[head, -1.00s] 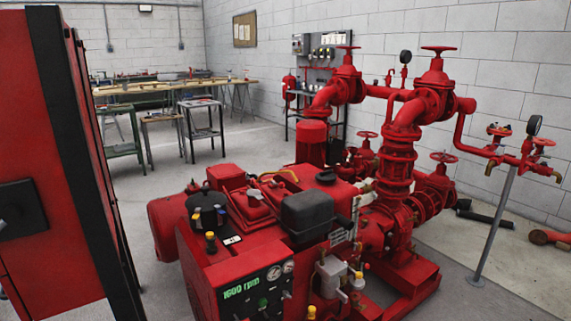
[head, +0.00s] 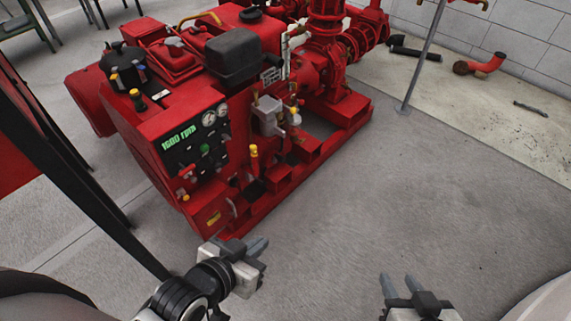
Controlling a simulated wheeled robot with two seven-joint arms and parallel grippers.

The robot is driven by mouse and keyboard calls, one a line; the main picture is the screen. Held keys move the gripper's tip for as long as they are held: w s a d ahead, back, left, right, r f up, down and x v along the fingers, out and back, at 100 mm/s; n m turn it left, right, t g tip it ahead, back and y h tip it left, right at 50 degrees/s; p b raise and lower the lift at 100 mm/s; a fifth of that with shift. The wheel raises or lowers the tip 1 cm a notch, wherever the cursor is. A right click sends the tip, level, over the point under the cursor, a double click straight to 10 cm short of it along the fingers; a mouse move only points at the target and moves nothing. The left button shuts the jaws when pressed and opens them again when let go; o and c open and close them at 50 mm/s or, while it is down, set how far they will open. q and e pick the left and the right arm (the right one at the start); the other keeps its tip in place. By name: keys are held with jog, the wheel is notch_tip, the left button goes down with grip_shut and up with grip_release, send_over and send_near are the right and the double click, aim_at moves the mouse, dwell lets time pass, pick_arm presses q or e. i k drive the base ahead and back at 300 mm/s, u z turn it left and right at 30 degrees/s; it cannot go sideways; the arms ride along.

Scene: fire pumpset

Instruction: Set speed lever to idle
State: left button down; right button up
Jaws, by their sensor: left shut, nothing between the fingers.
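The red engine pumpset (head: 200,80) stands at the upper left of the head view. Its dark control panel (head: 195,150) has a green readout (head: 179,138) of about 1600 rpm and small gauges. Several yellow-capped handles show, one on the front right side (head: 254,152) and one on the top (head: 136,97). I cannot tell which is the speed lever. My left gripper (head: 254,247) is shut and empty, low in front of the pumpset and apart from it. My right gripper (head: 400,284) is at the bottom right over bare floor, touching nothing; its opening is unclear.
A dark upright cabinet edge (head: 75,190) slants down the left side. A grey stand post (head: 422,60) rises from the floor at the upper right. Pipe pieces, one a red elbow (head: 485,64), lie by the wall. The grey floor (head: 420,190) right of the pumpset is clear.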

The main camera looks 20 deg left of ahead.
aim_at(217, 164)
jog(key=z, duration=0.95)
jog(key=k, duration=0.65)
jog(key=u, duration=0.95)
jog(key=i, duration=0.9)
jog(key=z, duration=0.1)
